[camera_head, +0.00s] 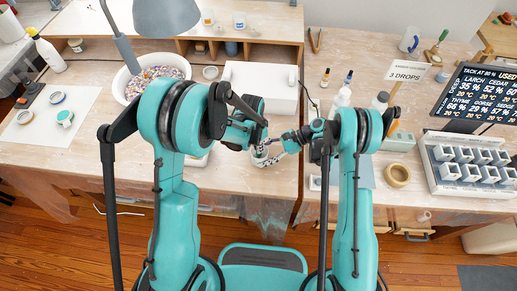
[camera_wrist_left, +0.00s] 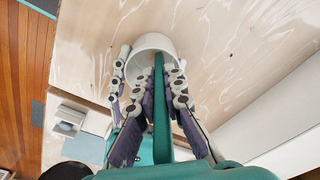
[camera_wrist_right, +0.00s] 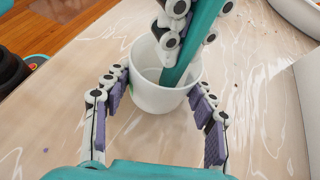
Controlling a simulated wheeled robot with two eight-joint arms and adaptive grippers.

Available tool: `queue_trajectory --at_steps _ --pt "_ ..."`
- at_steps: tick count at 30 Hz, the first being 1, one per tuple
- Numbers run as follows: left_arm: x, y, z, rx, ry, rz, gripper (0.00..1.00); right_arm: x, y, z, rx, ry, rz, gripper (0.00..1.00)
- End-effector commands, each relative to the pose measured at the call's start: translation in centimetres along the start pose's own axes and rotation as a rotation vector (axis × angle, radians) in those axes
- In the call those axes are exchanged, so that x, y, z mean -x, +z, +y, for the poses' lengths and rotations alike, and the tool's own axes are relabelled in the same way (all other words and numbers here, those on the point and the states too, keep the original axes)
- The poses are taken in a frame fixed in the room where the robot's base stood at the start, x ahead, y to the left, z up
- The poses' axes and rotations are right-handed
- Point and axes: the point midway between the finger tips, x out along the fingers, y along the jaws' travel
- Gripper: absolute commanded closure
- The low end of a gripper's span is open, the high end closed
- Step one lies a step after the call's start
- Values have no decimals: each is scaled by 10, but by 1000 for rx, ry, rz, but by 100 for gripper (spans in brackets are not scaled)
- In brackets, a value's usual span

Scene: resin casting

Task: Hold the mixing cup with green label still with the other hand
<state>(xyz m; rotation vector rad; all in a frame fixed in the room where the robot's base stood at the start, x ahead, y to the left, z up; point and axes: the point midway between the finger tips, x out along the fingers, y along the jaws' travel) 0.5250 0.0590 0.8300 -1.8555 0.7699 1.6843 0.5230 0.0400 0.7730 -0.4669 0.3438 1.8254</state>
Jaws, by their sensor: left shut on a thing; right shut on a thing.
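The white mixing cup (camera_wrist_right: 160,92) stands upright on the bench. A sliver of green shows on its left side in the right wrist view; the rest of any label is hidden. My right gripper (camera_wrist_right: 162,100) is shut on the cup, one finger on each side. My left gripper (camera_wrist_left: 160,85) is shut on a teal stick (camera_wrist_left: 161,115). The stick's lower end is inside the cup, whose rim shows in the left wrist view (camera_wrist_left: 153,42). In the head view, the grippers and arms mostly cover the cup (camera_head: 260,159).
A white bowl of colourful bits (camera_head: 126,92) and a white box (camera_head: 262,84) stand behind my arms. Bottles (camera_head: 342,98), a tape roll (camera_head: 397,175) and a tray of white cups (camera_head: 468,164) are at right. A pale mat (camera_head: 50,120) lies at left.

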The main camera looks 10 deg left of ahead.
Motion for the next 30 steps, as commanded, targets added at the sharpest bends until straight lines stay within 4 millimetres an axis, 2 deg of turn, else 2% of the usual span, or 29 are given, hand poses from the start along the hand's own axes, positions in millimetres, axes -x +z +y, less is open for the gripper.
queue_trajectory --at_steps 5,17,30 --pt "-2 -4 -10 1 -3 1 100 0 0 1 0 3 -1 78" --pt "-2 -4 -12 2 -8 2 100 0 1 3 2 7 -3 78" --pt "1 11 19 0 -3 0 100 0 1 1 1 2 -3 78"
